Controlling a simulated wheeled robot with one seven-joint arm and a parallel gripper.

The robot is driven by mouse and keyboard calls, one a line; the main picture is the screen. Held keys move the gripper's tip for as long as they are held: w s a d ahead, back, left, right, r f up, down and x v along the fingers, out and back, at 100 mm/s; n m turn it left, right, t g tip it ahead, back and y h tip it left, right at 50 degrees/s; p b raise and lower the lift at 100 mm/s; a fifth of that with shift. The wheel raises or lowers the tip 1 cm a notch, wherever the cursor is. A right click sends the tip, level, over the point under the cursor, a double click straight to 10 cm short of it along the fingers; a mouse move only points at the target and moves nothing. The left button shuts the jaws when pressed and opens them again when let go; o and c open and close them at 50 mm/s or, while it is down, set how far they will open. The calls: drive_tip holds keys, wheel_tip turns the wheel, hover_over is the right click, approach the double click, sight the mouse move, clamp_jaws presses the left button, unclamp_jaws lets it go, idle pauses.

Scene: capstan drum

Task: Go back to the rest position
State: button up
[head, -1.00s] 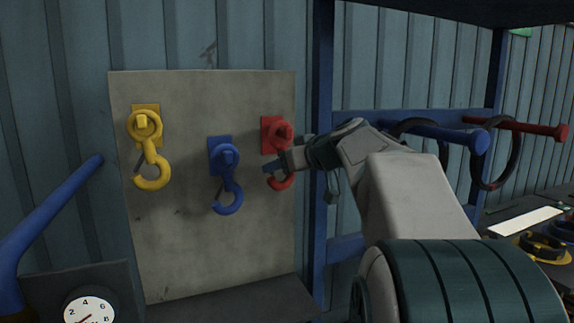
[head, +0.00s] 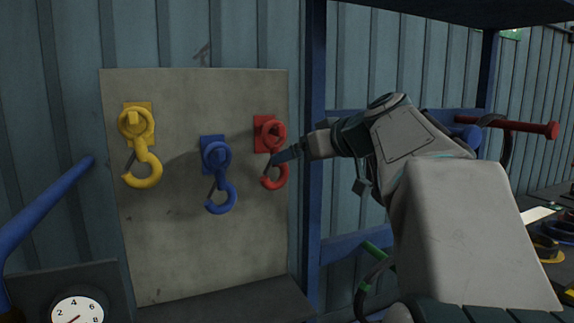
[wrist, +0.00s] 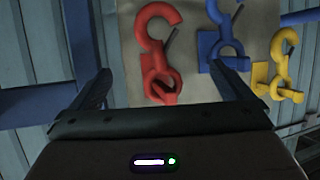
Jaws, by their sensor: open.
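My gripper (head: 284,156) is in front of the red hook (head: 273,179), at its right side in the head view. In the wrist view my gripper (wrist: 160,80) has its two fingers spread wide with nothing held between them. The red hook (wrist: 158,48) shows beyond the fingers, upside down, and its ring lies in the space between them. I cannot tell the exact gap to it. My arm reaches in from the right, bent at the elbow.
A grey board (head: 190,255) also carries a blue hook (head: 219,197) and a yellow hook (head: 144,172). A blue post (head: 315,200) stands right of the board. A red peg (head: 520,127) sticks out behind my arm. A dial (head: 78,310) is at lower left.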

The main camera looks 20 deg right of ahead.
drive_tip(key=v, duration=0.4)
drive_tip(key=shift+s+r, duration=0.2)
drive_tip(key=shift+s, duration=0.15)
drive_tip(key=s+a+f+m+g, duration=0.1)
drive_tip(key=s+a+f+g, duration=0.25)
drive_tip(key=f, duration=0.55)
drive_tip(key=s+a+f+m+g+h, duration=0.1)
drive_tip(key=s+a+f+g, duration=0.1)
drive_tip(key=a+f, duration=0.5)
drive_tip(key=s+a+f+m+g, duration=0.1)
drive_tip(key=s+a+f+g, duration=0.2)
drive_tip(key=f, duration=0.8)
drive_tip(key=s+a+f+g+h, duration=0.1)
drive_tip(key=s+f+g+h, duration=0.1)
drive_tip(key=s+f, duration=0.6)
drive_tip(key=shift+a+f+h+p, duration=0.3)
drive_tip(key=shift+a+f+p, duration=0.1)
drive_tip(key=shift+f, duration=0.4)
